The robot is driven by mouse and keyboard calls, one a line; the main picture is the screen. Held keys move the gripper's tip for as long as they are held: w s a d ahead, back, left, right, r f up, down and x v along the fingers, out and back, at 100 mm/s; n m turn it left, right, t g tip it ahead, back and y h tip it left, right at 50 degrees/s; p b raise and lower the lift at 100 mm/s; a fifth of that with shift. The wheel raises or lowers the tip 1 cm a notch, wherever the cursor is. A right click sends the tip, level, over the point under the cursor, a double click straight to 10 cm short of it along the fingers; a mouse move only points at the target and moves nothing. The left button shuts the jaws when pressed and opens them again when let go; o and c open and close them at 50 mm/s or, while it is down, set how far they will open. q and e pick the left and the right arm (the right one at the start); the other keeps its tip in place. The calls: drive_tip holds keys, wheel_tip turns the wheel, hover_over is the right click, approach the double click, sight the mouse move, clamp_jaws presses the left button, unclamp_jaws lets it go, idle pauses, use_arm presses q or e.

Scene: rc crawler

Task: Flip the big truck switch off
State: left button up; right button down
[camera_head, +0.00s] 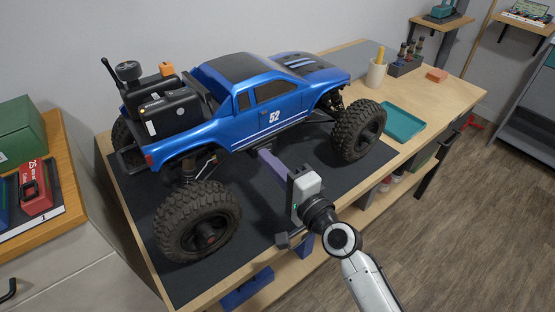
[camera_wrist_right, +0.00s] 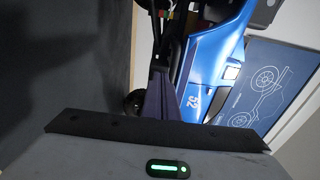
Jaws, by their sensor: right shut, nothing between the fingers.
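The big blue truck (camera_head: 260,103), marked 52, stands on a dark mat (camera_head: 345,180) on the workbench. A black box (camera_head: 170,112) and other gear sit in its bed at the left end. I cannot make out the switch in either view. My right gripper (camera_head: 265,155) is shut and empty, reaching in low beside the truck's near side between the front and rear wheels. I cannot tell whether it touches the truck. In the right wrist view the shut fingers (camera_wrist_right: 159,95) point toward the blue body (camera_wrist_right: 213,75). My left gripper is out of view.
The large rear wheel (camera_head: 198,222) and front wheel (camera_head: 358,131) flank my right gripper. A teal tray (camera_head: 402,122), a cream cup (camera_head: 376,75) and an orange block (camera_head: 437,75) stand at the bench's right end. A green box (camera_head: 18,130) is at far left.

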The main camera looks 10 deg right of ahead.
drive_tip(key=v, duration=1)
drive_tip(key=shift+d+f+b, duration=0.15)
drive_tip(key=shift+b, duration=0.2)
